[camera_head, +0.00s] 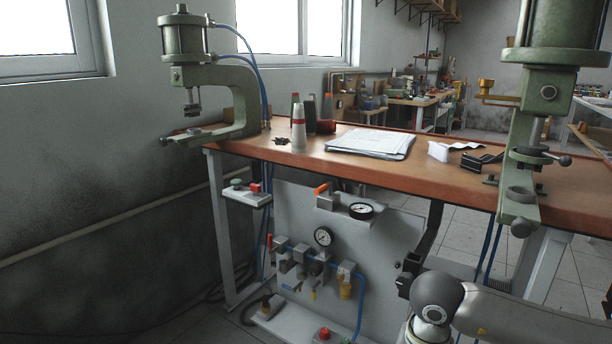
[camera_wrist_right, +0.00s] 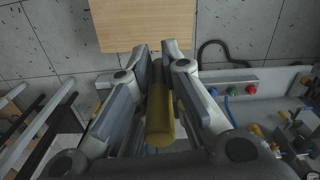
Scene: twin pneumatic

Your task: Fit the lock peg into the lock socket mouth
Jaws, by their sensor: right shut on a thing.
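In the right wrist view my right gripper (camera_wrist_right: 157,56) is shut on a yellow cylinder with a darker grey end, which I take to be the lock peg (camera_wrist_right: 160,118). The peg lies lengthwise between the two fingers, clear of the things below. In the head view my right arm comes in at the bottom right; its gripper cannot be made out there. I cannot pick out the lock socket mouth for certain. My left gripper is in neither view.
The workbench (camera_head: 290,152) carries a left press (camera_head: 240,85), a right press (camera_head: 533,110), papers (camera_head: 370,142) and bottles. Below hangs a grey panel (camera_head: 385,235) with gauges, valves and blue hoses. The wrist view shows a wooden board (camera_wrist_right: 145,22) and a ledge with coloured buttons (camera_wrist_right: 223,90).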

